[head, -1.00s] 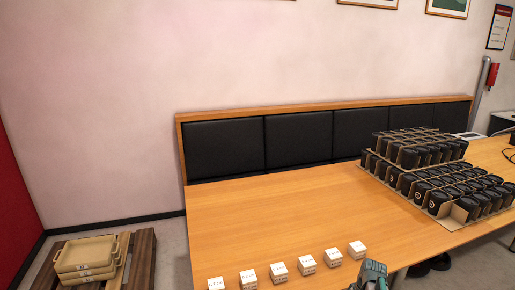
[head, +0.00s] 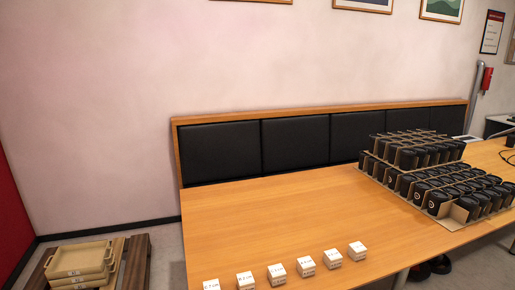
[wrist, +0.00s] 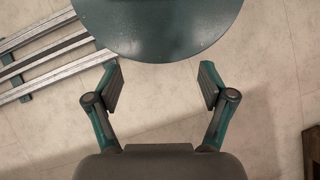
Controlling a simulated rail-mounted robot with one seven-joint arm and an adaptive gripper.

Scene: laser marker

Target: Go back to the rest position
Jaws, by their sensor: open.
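My gripper (wrist: 160,88) is open and empty in the wrist view, its two fingers spread wide apart. It hangs over a pale tiled floor (wrist: 275,60). A dark teal round shape, which looks like part of my own body, fills the top middle of that view. My gripper does not show in the head view now. A row of several small white labelled boxes (head: 305,266) stands along the near edge of the wooden table (head: 270,220).
Cardboard trays (head: 447,222) with many black cups stand on the table's right. Beige trays (head: 78,262) are stacked on a wooden pallet (head: 132,265) at lower left. Metal rails (wrist: 50,55) show at the wrist view's left. A brown edge (wrist: 312,150) shows at its lower right.

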